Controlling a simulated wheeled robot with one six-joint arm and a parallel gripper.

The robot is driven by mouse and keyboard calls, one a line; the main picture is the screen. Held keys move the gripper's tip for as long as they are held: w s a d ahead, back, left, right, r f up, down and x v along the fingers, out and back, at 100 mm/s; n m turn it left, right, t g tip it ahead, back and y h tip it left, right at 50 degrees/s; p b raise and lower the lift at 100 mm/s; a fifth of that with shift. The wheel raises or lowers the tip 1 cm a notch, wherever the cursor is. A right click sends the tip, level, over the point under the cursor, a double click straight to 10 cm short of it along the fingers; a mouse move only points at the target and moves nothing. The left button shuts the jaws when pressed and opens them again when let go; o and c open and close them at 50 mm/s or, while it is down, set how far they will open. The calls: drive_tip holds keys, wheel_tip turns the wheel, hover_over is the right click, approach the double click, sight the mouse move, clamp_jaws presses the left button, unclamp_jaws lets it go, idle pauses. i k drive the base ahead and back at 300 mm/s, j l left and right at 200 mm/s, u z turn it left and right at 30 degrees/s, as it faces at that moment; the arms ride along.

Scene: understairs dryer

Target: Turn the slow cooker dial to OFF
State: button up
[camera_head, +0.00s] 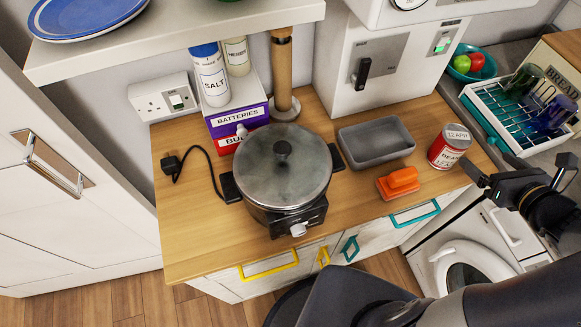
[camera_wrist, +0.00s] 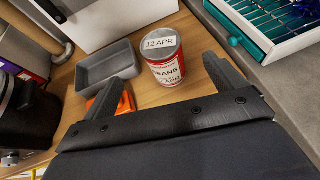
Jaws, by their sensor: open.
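The slow cooker (camera_head: 282,175) stands on the wooden counter, with a dark body, a lid with a black knob, and black side handles. Its pale dial (camera_head: 298,229) sits on the front control panel; its setting is too small to read. My gripper (camera_head: 482,182) is to the right of the cooker, near the counter's right edge and apart from the dial. In the wrist view my gripper (camera_wrist: 168,80) has its fingers spread with nothing held.
A grey tray (camera_head: 376,143), an orange item (camera_head: 398,183) and a bean can (camera_head: 449,147) lie between cooker and gripper. A black plug (camera_head: 171,165) with cable lies left. Stacked boxes (camera_head: 238,122) stand behind. A shelf (camera_head: 180,40) overhangs the back left.

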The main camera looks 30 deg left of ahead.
sight(299, 230)
drive_tip(key=k+j+z, duration=0.1)
drive_tip(key=k+j, duration=0.35)
drive_tip(key=k, duration=0.3)
drive_tip(key=k+j+z, duration=0.15)
drive_tip(key=k, duration=0.2)
